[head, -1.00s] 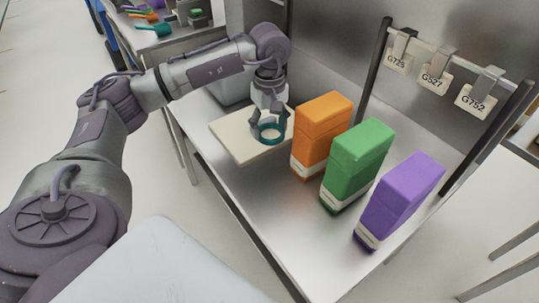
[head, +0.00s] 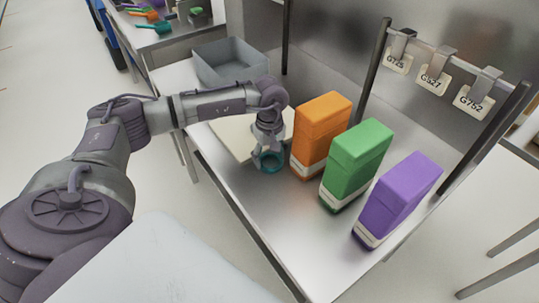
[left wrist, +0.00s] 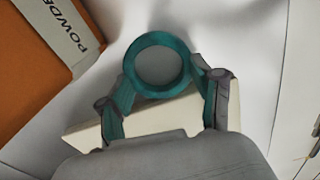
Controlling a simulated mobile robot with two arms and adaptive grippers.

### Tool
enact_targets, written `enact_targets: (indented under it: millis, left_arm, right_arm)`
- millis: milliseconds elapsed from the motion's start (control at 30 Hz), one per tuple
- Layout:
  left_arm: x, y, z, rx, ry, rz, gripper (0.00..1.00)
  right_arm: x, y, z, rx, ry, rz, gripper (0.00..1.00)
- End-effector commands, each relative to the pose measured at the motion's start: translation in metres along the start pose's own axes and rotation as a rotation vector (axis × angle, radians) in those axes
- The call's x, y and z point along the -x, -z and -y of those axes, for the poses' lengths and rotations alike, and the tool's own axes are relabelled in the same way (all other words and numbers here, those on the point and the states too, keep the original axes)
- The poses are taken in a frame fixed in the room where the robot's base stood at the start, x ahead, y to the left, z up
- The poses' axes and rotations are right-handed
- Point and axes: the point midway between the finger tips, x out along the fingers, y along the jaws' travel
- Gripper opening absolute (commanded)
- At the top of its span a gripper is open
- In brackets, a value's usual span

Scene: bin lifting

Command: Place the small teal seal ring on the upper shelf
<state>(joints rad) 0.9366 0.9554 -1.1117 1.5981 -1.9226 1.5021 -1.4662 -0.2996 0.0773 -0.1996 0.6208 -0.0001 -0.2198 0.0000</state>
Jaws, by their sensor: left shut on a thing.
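The small teal seal ring (head: 270,169) is held in my left gripper (head: 267,150), near the front edge of the steel bench and left of the orange box. In the left wrist view the ring (left wrist: 158,37) sits between the two fingers of the gripper (left wrist: 161,82), which grip it from both sides. Whether the ring touches the bench or hangs just above it I cannot tell. A cream board (head: 232,136) lies on the bench behind the gripper. I cannot make out an upper shelf. My right gripper is not in view.
Orange (head: 321,125), green (head: 357,160) and purple (head: 398,198) boxes stand in a row on the steel bench (head: 270,220). A grey open bin (head: 235,72) stands at the back left. Tags (head: 433,82) hang from a rail at the right. The bench front is clear.

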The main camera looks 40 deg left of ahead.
Motion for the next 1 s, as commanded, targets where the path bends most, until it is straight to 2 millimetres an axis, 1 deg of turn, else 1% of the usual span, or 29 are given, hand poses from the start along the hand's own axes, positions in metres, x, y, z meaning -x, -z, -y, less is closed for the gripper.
enact_targets:
  millis: [100, 133, 200, 267, 567, 667, 767, 867, 1000]
  left_arm:
    - [-0.004, 0.000, 0.000, 0.000, 0.000, 0.000, 0.41]
    - [-0.002, 0.000, 0.000, 0.000, 0.000, 0.000, 0.70]
    - [-0.002, 0.000, 0.000, 0.000, 0.000, 0.000, 0.81]
    - [-0.002, 0.000, 0.000, 0.000, 0.000, 0.000, 0.90]
    - [-0.001, 0.000, 0.000, 0.000, 0.000, 0.000, 0.90]
    - [0.004, 0.001, 0.000, 0.000, -0.001, -0.001, 0.90]
    - [0.015, 0.001, -0.001, 0.000, -0.004, -0.002, 0.90]
    - [0.035, 0.001, -0.001, 0.000, -0.005, -0.003, 0.90]
    - [0.066, 0.001, -0.001, 0.000, -0.005, -0.003, 0.90]
  right_arm:
    - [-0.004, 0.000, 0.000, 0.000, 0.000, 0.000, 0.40]
    - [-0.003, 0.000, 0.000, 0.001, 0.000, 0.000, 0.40]
    - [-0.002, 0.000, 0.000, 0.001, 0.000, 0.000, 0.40]
    - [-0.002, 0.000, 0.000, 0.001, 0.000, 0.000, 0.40]
    - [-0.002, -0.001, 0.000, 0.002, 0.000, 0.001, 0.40]
    - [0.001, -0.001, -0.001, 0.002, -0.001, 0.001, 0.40]
    - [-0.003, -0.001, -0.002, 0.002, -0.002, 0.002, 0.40]
    - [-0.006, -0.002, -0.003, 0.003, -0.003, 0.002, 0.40]
    - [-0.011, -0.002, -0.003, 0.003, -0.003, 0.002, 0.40]
